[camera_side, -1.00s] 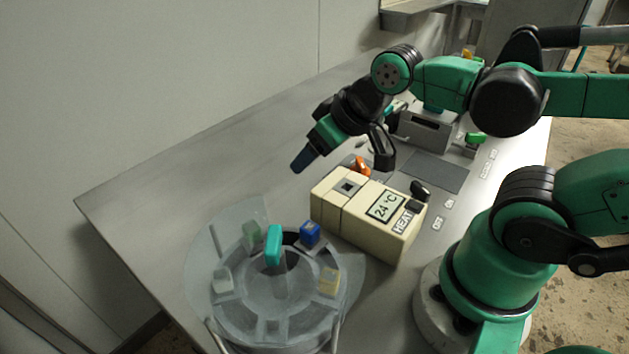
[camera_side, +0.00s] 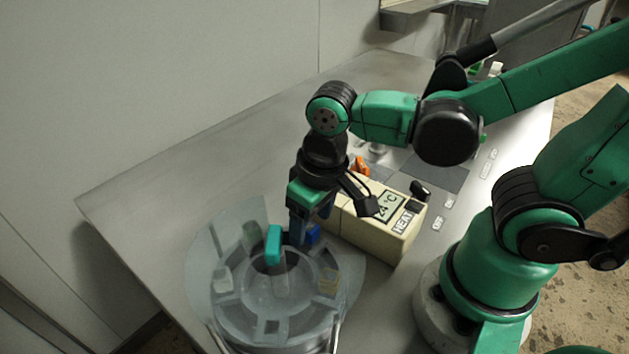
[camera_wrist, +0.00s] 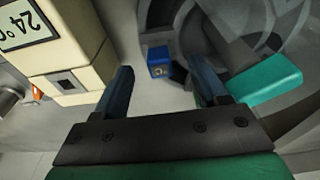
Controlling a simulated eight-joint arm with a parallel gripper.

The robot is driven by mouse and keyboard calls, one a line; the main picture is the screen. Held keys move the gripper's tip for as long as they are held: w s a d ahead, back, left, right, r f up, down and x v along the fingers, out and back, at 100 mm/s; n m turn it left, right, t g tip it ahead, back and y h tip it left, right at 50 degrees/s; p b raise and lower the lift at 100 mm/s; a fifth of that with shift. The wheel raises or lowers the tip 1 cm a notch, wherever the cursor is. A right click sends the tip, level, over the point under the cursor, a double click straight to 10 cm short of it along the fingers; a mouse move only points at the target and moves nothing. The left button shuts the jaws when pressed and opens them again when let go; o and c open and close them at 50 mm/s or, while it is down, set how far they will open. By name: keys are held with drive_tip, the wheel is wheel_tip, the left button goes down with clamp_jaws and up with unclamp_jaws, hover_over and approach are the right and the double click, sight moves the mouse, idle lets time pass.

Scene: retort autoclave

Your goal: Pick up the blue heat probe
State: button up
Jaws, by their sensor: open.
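The blue heat probe (camera_side: 314,234) shows as a small blue block at the rear right of the round grey carousel (camera_side: 232,312). In the side view my gripper partly hides it. My gripper (camera_side: 299,238) points down over the rear of the carousel. It is open and empty, with its fingers apart in the wrist view (camera_wrist: 165,80). I cannot tell the exact height gap to the probe.
A teal upright handle (camera_side: 273,245) stands in the carousel close to the gripper, and also beside the right finger (camera_wrist: 265,80). A cream heater box (camera_side: 385,228) with a 24 °C display stands to the right. An orange item (camera_side: 361,167) lies behind it. The table's left side is clear.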

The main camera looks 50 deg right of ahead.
drive_tip(key=shift+w+f, duration=0.2)
drive_tip(key=shift+f, duration=1.1)
clamp_jaws()
